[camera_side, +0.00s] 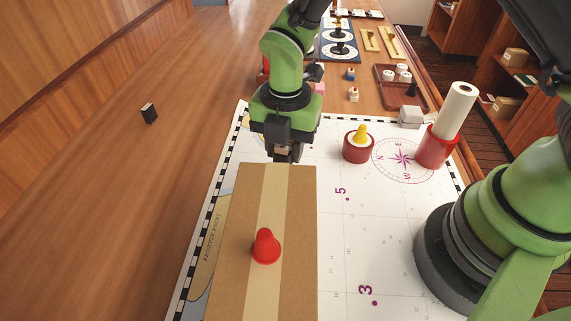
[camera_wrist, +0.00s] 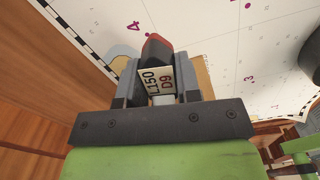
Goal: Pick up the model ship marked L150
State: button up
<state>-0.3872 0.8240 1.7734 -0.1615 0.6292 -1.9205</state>
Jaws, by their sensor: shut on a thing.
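In the wrist view the model ship (camera_wrist: 156,48) has a dark and red end and pale labels reading L150 and D9. It sits between the two fingers of my gripper (camera_wrist: 157,84), which is shut on it. In the side view my gripper (camera_side: 284,153) points down just behind the far edge of a cardboard box. The box hides the fingertips and most of the ship there, so I cannot tell whether the ship touches the chart.
The cardboard box (camera_side: 220,240) with a red cone-shaped piece (camera_side: 266,246) stands in front. On the chart (camera_side: 400,240) are a red pot with a yellow piece (camera_side: 358,146) and a red holder with a white roll (camera_side: 436,148).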

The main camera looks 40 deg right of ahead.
jog(key=shift+r, duration=1.05)
